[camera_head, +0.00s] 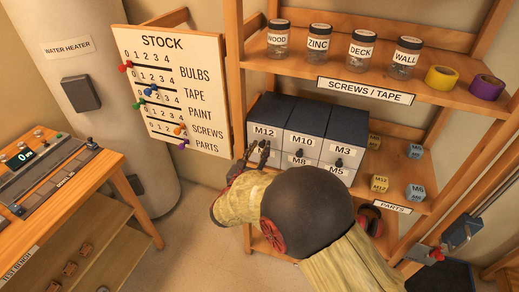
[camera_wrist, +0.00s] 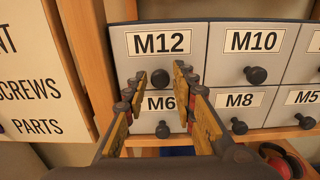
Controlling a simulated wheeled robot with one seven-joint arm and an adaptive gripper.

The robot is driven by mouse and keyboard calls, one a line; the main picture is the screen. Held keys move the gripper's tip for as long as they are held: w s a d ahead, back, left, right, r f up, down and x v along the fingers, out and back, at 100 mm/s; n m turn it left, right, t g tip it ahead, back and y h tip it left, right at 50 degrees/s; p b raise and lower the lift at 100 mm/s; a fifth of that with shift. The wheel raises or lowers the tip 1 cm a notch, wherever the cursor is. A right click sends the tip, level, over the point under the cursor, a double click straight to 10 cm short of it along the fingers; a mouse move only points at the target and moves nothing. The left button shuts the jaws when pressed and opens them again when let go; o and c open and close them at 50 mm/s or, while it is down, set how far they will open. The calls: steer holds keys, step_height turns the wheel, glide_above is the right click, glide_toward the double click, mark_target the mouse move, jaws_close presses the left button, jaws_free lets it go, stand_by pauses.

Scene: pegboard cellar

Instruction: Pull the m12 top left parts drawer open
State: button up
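The M12 drawer (camera_wrist: 133,68) is the top left one of the grey parts cabinet, with a dark round knob (camera_wrist: 160,77) below its label. Its front looks flush with the M10 drawer (camera_wrist: 280,67) beside it. In the head view the M12 drawer (camera_head: 264,133) is partly covered by my gripper (camera_head: 258,148). My gripper (camera_wrist: 158,78) is open in the wrist view, its two fingers spread on either side of the M12 knob. No contact with the knob shows, and I cannot tell the remaining depth between fingertips and knob.
The M6 drawer (camera_wrist: 148,119) with its own knob is just below, between my fingers. A wooden post (camera_wrist: 88,50) and the stock board (camera_wrist: 30,70) stand close on the left. Labelled jars (camera_head: 318,43) stand on the shelf above. Red earmuffs (camera_wrist: 281,160) lie below right.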

steer(key=c, duration=0.6)
jaws_close()
steer(key=p+v, duration=0.4)
steer(key=v, duration=1.1)
steer(key=shift+s, duration=0.1)
steer(key=o, duration=0.9)
jaws_free()
